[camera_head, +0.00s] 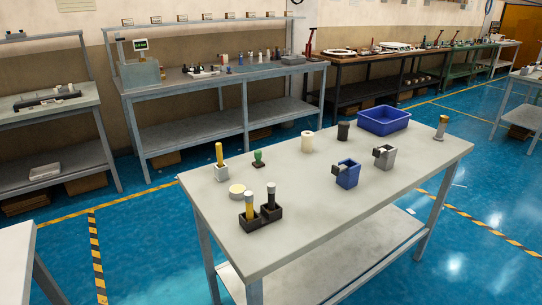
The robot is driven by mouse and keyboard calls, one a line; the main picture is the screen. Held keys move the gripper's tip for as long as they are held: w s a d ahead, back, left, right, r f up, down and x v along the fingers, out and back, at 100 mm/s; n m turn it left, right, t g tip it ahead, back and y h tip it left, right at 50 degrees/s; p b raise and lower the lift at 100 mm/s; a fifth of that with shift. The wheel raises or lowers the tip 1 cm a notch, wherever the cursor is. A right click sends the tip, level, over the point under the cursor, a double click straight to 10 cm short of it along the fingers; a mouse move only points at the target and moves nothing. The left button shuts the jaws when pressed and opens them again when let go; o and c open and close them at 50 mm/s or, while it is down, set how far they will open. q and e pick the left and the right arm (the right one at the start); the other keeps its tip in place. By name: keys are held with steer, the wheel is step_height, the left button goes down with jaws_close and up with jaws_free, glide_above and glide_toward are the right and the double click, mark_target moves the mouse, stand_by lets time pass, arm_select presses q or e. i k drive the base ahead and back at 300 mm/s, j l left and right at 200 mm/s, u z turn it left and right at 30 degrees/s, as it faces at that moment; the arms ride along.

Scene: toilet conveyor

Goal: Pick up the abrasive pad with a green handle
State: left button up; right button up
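A small item with a green upright part (258,155), seemingly the green-handled abrasive pad, stands on the grey table in the left half of its top, near the back edge. Its lower part looks dark and is too small to make out clearly. It stands apart from its neighbours and nothing covers it. Neither of my grippers shows in the head view.
The front right is clear.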

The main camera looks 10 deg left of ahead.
mark_target(259, 154)
steer(key=i+l+u, duration=0.65)
steer(key=l, duration=0.3)
steer(key=i+l+u, duration=0.45)
steer(key=l, duration=0.35)
steer(key=k+j, duration=0.05)
